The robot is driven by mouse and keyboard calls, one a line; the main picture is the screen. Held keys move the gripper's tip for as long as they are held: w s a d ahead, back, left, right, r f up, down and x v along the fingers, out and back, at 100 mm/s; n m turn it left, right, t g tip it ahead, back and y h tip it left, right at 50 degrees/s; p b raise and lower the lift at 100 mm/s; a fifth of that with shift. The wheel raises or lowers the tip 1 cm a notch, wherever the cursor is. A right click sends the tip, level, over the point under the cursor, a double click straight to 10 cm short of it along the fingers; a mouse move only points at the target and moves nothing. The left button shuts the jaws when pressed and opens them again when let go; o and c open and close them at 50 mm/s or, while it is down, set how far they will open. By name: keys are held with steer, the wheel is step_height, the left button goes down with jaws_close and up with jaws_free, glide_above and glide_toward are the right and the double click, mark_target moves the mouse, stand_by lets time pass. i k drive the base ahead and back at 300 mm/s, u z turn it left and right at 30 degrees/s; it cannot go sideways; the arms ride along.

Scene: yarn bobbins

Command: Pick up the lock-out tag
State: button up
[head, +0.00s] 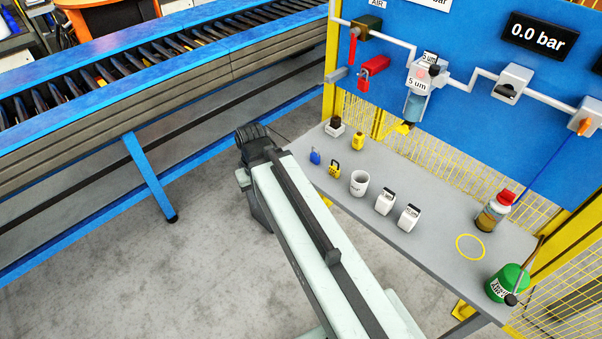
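No thing can be identified for certain as the lock-out tag. A small yellow item (357,141) stands at the back left of the grey shelf (440,243); it is too small to tell what it is. A blue padlock (315,157) and a yellow padlock-like item (334,169) stand at the shelf's left end. A red lock-like device (373,70) hangs on the blue panel. My arm reaches up from the bottom, and its dark end with my gripper (254,138) is left of the shelf, apart from these items. Its fingers cannot be made out.
The shelf also holds a dark-topped item (335,127), a white mug (358,184), two white boxes (385,201), a bottle with a red cap (494,211) and a green can (507,284). A blue roller conveyor (160,85) is left. Pipes cross the panel.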

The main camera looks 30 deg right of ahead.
mark_target(334, 171)
steer(key=u, duration=2.95)
steer(key=k, duration=0.4)
steer(key=z, duration=0.75)
